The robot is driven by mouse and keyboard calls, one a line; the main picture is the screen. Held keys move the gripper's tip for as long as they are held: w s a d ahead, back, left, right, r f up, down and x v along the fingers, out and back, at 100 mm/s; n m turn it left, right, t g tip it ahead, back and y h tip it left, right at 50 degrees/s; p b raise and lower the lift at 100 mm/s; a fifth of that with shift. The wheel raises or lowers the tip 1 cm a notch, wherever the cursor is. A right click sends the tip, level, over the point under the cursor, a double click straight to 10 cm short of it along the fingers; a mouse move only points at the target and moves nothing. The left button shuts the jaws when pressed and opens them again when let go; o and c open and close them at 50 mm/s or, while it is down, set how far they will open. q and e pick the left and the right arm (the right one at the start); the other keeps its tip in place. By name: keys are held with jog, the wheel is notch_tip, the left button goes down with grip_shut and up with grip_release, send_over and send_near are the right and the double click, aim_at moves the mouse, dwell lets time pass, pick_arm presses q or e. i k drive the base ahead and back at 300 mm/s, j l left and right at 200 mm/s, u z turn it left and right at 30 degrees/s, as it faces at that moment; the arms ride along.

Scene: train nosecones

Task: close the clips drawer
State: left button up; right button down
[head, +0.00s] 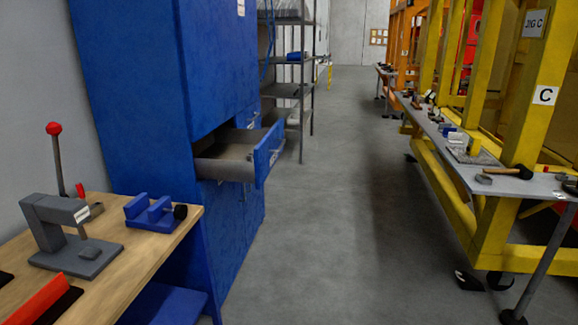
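A blue cabinet (140,95) stands at the left in the head view. One drawer (268,152) is pulled well out of its front, toward the aisle on the right. The drawer has a blue front with a small white label, too small to read, and grey sides. The part of its inside that shows looks empty. I cannot tell from the label whether this is the clips drawer. Neither of my grippers shows in this view.
A wooden bench (150,250) with a grey arbor press (70,230) and a blue vise (150,212) stands at the near left. Metal shelving (290,90) is beyond the cabinet. Yellow jig frames with a grey shelf (510,184) line the right. The grey floor aisle between is clear.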

aim_at(219, 154)
jog(key=i+u, duration=0.2)
jog(key=u, duration=0.15)
jog(key=i+l+u, duration=0.15)
jog(key=u, duration=0.2)
jog(key=i+l, duration=0.05)
